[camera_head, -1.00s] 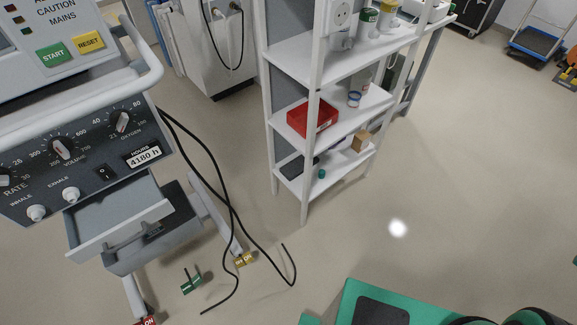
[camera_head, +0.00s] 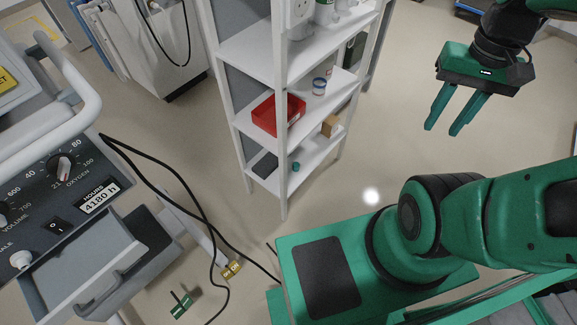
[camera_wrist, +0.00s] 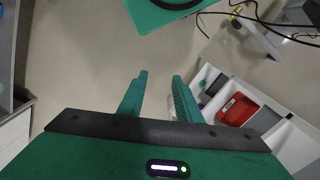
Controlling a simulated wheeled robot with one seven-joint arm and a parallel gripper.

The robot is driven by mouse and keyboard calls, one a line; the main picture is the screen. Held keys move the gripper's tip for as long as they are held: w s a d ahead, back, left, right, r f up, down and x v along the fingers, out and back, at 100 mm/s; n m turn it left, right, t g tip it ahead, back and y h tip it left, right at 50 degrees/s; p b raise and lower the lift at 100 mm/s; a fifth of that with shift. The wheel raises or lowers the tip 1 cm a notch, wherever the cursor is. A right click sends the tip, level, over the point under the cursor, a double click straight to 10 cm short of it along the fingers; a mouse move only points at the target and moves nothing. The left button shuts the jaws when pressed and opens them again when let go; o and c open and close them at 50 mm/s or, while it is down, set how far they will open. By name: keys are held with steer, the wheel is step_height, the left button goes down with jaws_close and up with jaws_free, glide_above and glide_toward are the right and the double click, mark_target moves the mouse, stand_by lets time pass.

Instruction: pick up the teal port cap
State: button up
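The teal port cap (camera_head: 296,167) is a small teal piece on the lowest board of the white shelf rack (camera_head: 283,190), near the board's front edge. It stands right of a dark flat item and below the red bin. My gripper (camera_head: 441,130) is raised at the upper right, well apart from the rack, fingers pointing down. Its two green fingers are apart with nothing between them. In the wrist view my gripper (camera_wrist: 160,76) is also open and empty above bare floor, with the rack to its right.
A red bin (camera_head: 278,114) and a blue-and-white tub (camera_head: 319,86) are on the middle board. A cardboard box (camera_head: 331,126) stands near the cap. The ventilator (camera_head: 60,215) is at left, with black cables (camera_head: 190,190) hanging to the floor. Floor right of the rack is clear.

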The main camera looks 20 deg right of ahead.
steer(key=shift+s+d, duration=0.1)
steer(key=shift+d, duration=0.1)
steer(key=shift+o, duration=2)
steer(key=shift+s+r, duration=0.2)
steer(key=shift+s, duration=0.15)
steer(key=w+d+f+n+y, duration=0.1)
steer(key=w+f+n, duration=0.25)
steer(key=w, duration=0.55)
steer(key=w+d+f+n, duration=0.1)
steer(key=w+f+n, duration=0.25)
steer(key=w, duration=0.65)
steer(key=w+a+f+n+t+y, duration=0.1)
steer(key=w+f+n+t+y, duration=0.3)
steer(key=w+f, duration=1.2)
steer(key=n+t+y, duration=0.4)
steer(key=n+t, duration=0.1)
glide_toward(296, 165)
steer(key=w+a+f, duration=0.2)
steer(key=w+f, duration=0.1)
steer(key=shift+a, duration=0.15)
steer(key=shift+x, duration=3.1)
